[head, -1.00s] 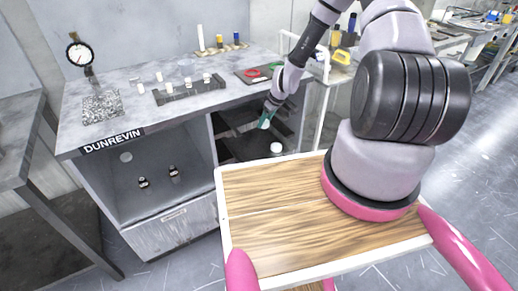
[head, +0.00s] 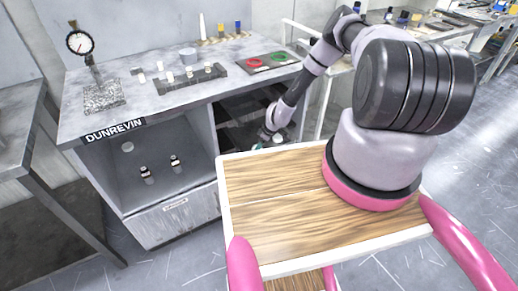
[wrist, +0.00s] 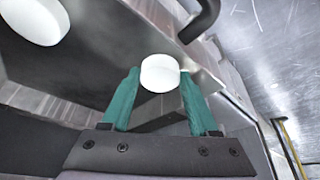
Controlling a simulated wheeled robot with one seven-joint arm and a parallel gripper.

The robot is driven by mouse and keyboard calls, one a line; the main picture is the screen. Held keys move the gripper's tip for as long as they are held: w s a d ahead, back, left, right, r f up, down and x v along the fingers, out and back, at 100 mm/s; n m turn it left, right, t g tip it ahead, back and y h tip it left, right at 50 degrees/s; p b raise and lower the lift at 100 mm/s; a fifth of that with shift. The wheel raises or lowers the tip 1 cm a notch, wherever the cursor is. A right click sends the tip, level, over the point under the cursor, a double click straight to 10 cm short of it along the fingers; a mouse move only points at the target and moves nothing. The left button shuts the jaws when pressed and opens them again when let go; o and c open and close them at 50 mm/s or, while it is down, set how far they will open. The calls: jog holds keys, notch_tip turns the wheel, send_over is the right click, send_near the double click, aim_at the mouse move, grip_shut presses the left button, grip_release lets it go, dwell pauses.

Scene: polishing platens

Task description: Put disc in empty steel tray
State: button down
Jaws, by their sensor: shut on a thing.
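In the wrist view, my gripper (wrist: 160,98) has two teal fingers shut on a small white disc (wrist: 160,73), which sits between their tips. A second white disc (wrist: 35,18) lies at the upper left on a grey metal surface, apart from my fingers. A dull steel surface (wrist: 105,50), perhaps a tray, shows behind the held disc. In the head view, my gripper (head: 260,143) reaches low into the bench's right opening, mostly hidden by the arm and my wooden deck. A white disc (head: 279,139) shows beside it. Dark trays (head: 232,112) sit on the shelves there; their contents are mostly hidden.
The bench top (head: 130,92) holds a dial gauge (head: 79,43), a rack (head: 190,86) with white pieces, and a dark plate with red and green rings (head: 254,63). A dark curved handle (wrist: 203,22) is close to my fingers.

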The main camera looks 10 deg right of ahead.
jog(key=shift+f, duration=0.6)
jog(key=shift+c, duration=0.7)
grip_release()
jog(key=shift+f, duration=0.1)
jog(key=v, duration=1.2)
